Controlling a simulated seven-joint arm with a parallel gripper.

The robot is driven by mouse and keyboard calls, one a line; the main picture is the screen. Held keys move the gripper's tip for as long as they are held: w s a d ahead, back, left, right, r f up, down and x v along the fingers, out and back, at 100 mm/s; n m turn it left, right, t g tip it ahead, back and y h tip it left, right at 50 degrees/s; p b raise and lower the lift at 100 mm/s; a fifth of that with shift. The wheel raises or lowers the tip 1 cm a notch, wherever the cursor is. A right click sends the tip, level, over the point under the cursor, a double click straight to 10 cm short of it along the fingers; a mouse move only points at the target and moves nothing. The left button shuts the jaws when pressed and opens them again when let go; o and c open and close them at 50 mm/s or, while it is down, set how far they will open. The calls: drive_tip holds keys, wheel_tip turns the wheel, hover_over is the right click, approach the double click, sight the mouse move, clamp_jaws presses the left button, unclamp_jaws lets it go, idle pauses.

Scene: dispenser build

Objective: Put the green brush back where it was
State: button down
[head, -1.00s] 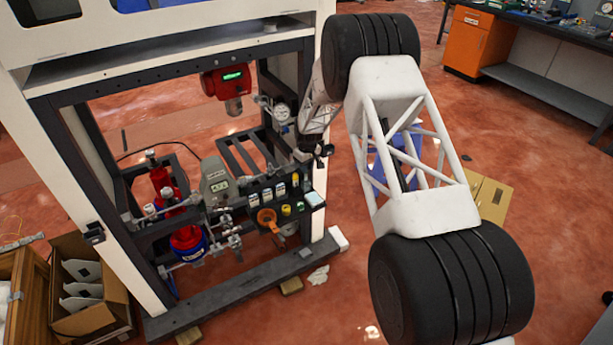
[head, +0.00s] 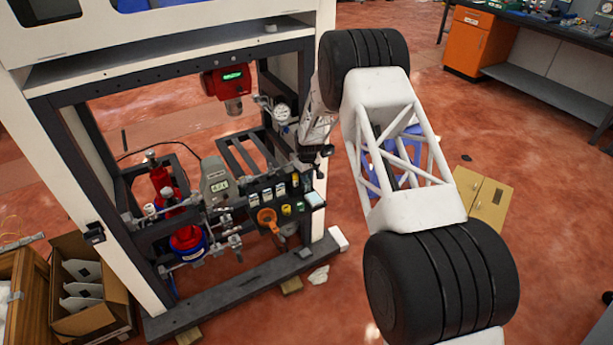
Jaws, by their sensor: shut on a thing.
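My gripper (head: 312,160) is small in the head view, at the right front corner of the rack, just above the right end of a black holder (head: 252,196). It is shut, and my arm hides much of it. A small green piece (head: 307,184) shows just below it, at the holder's right end; I take this for the green brush. It is too small to tell whether it touches the holder or stands in a slot.
The holder carries several small bottles, an orange ring-shaped part (head: 267,217) and yellow and green caps. A grey meter (head: 216,182) and metal valves stand left of it. A red gauge head (head: 227,82) and a round dial (head: 282,113) are above.

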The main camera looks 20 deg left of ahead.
drive_tip(key=shift+f, duration=0.1)
idle(0.3)
drive_tip(key=c, duration=1)
unclamp_jaws()
drive_tip(key=r, duration=1.2)
drive_tip(key=shift+s+d+r, duration=0.15)
drive_tip(key=shift+s+d, duration=0.05)
drive_tip(key=shift+d, duration=0.1)
